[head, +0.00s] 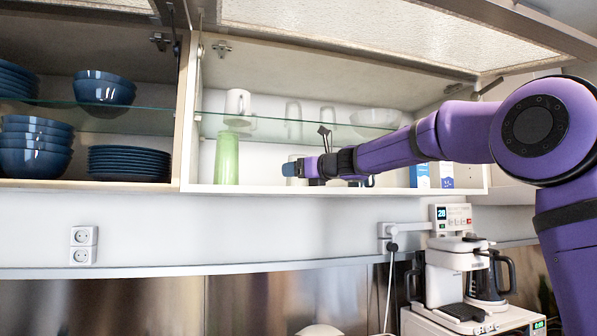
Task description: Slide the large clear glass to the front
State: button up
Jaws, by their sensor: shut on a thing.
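My gripper (295,169) reaches in from the right, into the lower space of the open wall cabinet, just above its bottom board. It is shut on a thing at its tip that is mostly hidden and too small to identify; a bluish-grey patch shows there. Two clear glasses stand on the glass shelf above, a taller one (293,112) on the left and another (328,115) to its right. I cannot tell for sure which glass is the large one. My forearm crosses in front of the right part of the cabinet.
A green glass (227,158) stands left of my gripper on the bottom board. A white mug (238,102) and white bowl (375,117) are on the glass shelf (265,127). Blue and white boxes (420,175) stand at right. A raised flap (390,35) hangs above.

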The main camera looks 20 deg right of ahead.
jog(key=o, duration=1.1)
jog(key=shift+s+d, duration=0.1)
jog(key=v, duration=1)
jog(key=shift+s, duration=0.25)
jog(key=shift+d, duration=0.1)
